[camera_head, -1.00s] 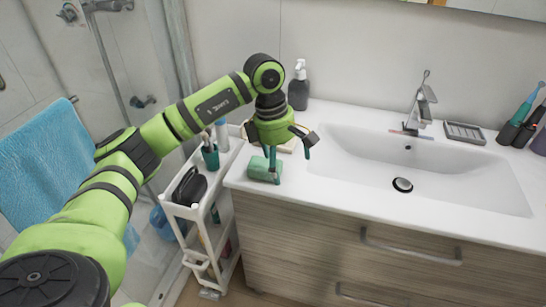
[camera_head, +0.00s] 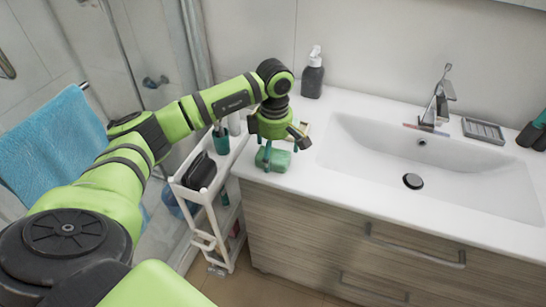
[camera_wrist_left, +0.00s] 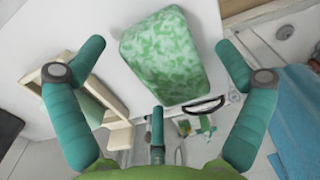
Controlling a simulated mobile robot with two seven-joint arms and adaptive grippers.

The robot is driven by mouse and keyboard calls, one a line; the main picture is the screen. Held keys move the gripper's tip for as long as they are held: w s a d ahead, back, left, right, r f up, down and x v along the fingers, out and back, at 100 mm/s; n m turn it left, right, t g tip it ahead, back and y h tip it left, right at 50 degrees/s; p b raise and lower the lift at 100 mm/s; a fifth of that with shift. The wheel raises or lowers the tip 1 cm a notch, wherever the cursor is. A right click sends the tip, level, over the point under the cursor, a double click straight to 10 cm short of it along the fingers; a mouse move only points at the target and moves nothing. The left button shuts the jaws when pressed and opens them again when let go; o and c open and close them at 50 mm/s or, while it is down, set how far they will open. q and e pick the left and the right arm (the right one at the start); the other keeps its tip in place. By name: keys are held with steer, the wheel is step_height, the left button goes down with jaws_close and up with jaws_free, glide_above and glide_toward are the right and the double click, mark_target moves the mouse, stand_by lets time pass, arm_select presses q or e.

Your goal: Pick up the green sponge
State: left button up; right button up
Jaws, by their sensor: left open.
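The green sponge (camera_head: 274,160) lies on the white counter near its front left corner. It also shows in the left wrist view as a mottled green block (camera_wrist_left: 165,55). My left gripper (camera_head: 280,146) is over the sponge, pointing down. In the left wrist view its teal fingers (camera_wrist_left: 162,52) are spread wide, one on each side of the sponge, with gaps between them and it. The gripper is open and empty. In the head view the gripper covers part of the sponge's upper edge. My right gripper is not in view.
A wooden holder (camera_wrist_left: 47,88) stands close by the sponge in the left wrist view. A dark soap dispenser (camera_head: 312,75) is behind the gripper. The sink (camera_head: 440,170) is to the right. A white cart (camera_head: 226,172) stands left of the counter.

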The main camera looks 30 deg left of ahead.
arm_select(q)
steer(key=c, duration=1)
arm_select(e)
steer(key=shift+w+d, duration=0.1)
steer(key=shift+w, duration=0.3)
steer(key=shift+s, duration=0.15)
